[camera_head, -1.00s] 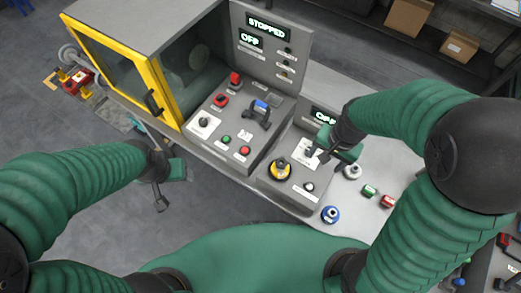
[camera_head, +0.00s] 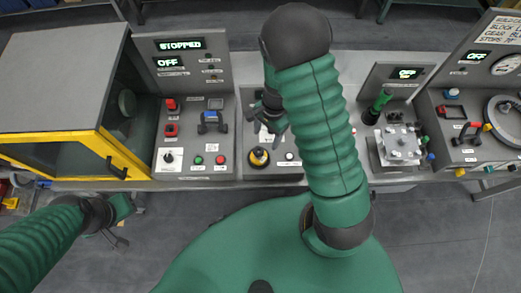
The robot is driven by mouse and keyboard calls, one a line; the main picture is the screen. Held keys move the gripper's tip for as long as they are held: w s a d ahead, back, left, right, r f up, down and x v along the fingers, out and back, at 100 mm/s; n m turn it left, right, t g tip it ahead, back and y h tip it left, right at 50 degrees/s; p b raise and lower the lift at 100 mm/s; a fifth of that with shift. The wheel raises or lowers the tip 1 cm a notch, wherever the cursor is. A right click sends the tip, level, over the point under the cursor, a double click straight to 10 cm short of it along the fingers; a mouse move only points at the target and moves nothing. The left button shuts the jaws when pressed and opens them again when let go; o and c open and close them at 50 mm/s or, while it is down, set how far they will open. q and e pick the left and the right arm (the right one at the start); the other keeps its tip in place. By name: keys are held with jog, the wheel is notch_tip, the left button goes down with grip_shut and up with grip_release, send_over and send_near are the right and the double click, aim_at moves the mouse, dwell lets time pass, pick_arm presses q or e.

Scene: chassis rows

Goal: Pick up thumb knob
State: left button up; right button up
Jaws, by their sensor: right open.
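No part in view can be told for sure as the thumb knob. My right gripper (camera_head: 270,127) is open above the middle console (camera_head: 250,101), over a white label plate (camera_head: 264,139). The jaws hide part of this plate, and I cannot tell whether they touch anything.
A machine with a yellow-framed door (camera_head: 60,155) stands at left, beside a button panel (camera_head: 194,140). A metal block fixture (camera_head: 400,146), a green-handled tool (camera_head: 379,104) and a wheel console (camera_head: 505,120) are at right. My right arm hides the bench between.

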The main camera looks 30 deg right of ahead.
aim_at(257, 153)
jog(key=a+f, duration=0.1)
jog(key=f, duration=0.1)
jog(key=a+f+p, duration=0.1)
jog(key=a+f, duration=0.2)
jog(key=f, duration=0.1)
jog(key=shift+w+a+f, duration=0.1)
jog(key=shift+a+f, duration=0.2)
jog(key=shift+f, duration=0.2)
jog(key=shift+d+f, duration=0.1)
jog(key=shift+d, duration=0.25)
jog(key=shift+w+d+f, duration=0.1)
jog(key=shift+d+f, duration=0.15)
jog(key=shift+d, duration=0.8)
jog(key=c, duration=0.5)
jog(key=shift+c, duration=1.3)
jog(key=shift+a, duration=0.15)
jog(key=shift+c, duration=1.2)
jog(key=shift+a+r, duration=0.1)
jog(key=shift+a, duration=0.25)
jog(key=shift+c, duration=1.1)
jog(key=shift+a+r, duration=0.1)
jog(key=shift+a, duration=0.35)
pick_arm(q)
jog(key=shift+w+a+r, duration=0.25)
jog(key=shift+a+r, duration=0.3)
jog(key=shift+a, duration=0.3)
